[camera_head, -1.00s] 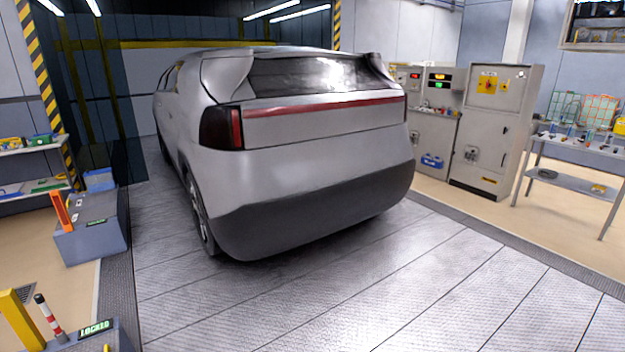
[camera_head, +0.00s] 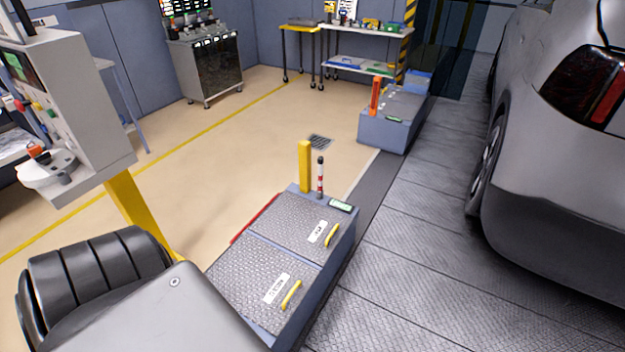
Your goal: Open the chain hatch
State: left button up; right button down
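A low grey box (camera_head: 342,239) stands beside the metal floor track. Its top has two closed tread-plate hatches side by side, a far hatch (camera_head: 290,221) and a near hatch (camera_head: 245,268). Each has a white label and a yellow handle: the far handle (camera_head: 332,236) and the near handle (camera_head: 291,295). The labels are too small to read, so I cannot tell which is the chain hatch. Neither of my grippers is in view.
A yellow post (camera_head: 305,166) and a red-white striped rod (camera_head: 320,178) rise at the box's far end. A control console (camera_head: 75,110) stands at left. A silver car (camera_head: 560,190) is on the track at right. The beige floor beyond is mostly clear.

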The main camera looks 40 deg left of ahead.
aim_at(311, 230)
jog(key=u, duration=0.2)
jog(key=i, duration=1.2)
jog(key=u, duration=0.15)
